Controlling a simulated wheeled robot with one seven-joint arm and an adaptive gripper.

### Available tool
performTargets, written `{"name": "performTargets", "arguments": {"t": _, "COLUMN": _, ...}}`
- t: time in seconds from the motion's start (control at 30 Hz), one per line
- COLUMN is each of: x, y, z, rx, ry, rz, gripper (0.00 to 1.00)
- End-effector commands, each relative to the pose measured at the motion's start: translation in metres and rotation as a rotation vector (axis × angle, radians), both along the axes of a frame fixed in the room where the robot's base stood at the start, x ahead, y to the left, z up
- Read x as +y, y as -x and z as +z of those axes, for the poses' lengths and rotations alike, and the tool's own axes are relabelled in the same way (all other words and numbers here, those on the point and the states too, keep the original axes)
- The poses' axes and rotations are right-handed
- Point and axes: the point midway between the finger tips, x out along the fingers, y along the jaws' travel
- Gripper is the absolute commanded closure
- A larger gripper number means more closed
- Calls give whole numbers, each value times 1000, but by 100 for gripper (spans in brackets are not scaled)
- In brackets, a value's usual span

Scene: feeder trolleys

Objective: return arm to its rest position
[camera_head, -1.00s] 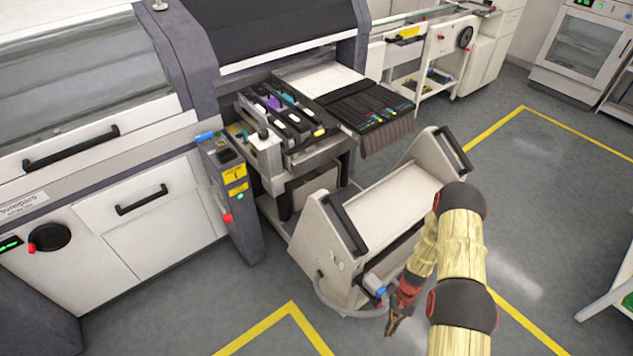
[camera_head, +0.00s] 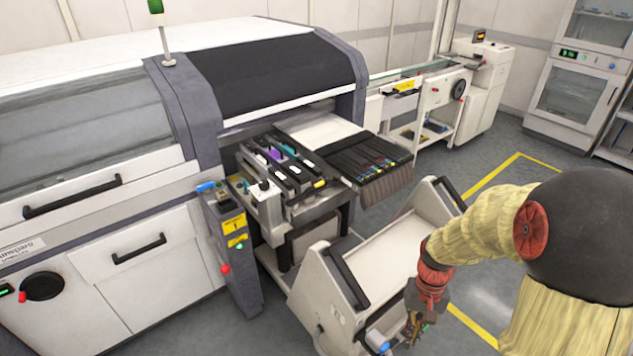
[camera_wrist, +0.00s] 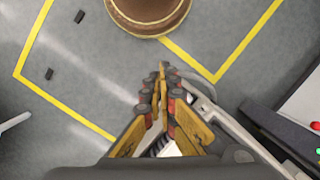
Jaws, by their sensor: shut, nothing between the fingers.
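My gripper (camera_head: 416,326) hangs pointing down in the head view, at the right side of the white feeder trolley (camera_head: 345,300). It overlaps the trolley's right end in the picture; I cannot tell how close the two are. My arm, in a pale yellow cover, is bent and fills the right of the head view. In the wrist view the fingers of my gripper (camera_wrist: 163,78) come together with nothing between them. The grey floor lies below them, and part of the trolley shows beside them on the right.
A large white machine (camera_head: 120,260) with black handles stands at left. Its feeder bank (camera_head: 285,175) faces the trolley. A control post (camera_head: 235,250) with a red button stands between. Yellow lines (camera_head: 490,185) mark the floor. A glass-door cabinet (camera_head: 575,95) stands at back right. Two small dark objects (camera_wrist: 49,74) lie on the floor.

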Motion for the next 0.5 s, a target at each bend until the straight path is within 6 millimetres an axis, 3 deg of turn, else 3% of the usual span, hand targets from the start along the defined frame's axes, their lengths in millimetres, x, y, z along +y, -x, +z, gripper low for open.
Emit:
{"name": "performTargets", "arguments": {"t": 0.03, "x": 3, "y": 6, "z": 19, "rx": -26, "ry": 6, "rz": 14, "gripper": 100}}
{"name": "performTargets", "arguments": {"t": 0.2, "x": 11, "y": 27, "z": 67, "rx": -98, "ry": 26, "rz": 56, "gripper": 100}}
{"name": "performTargets", "arguments": {"t": 0.5, "x": 23, "y": 66, "z": 137, "rx": -262, "ry": 63, "rz": 115, "gripper": 100}}
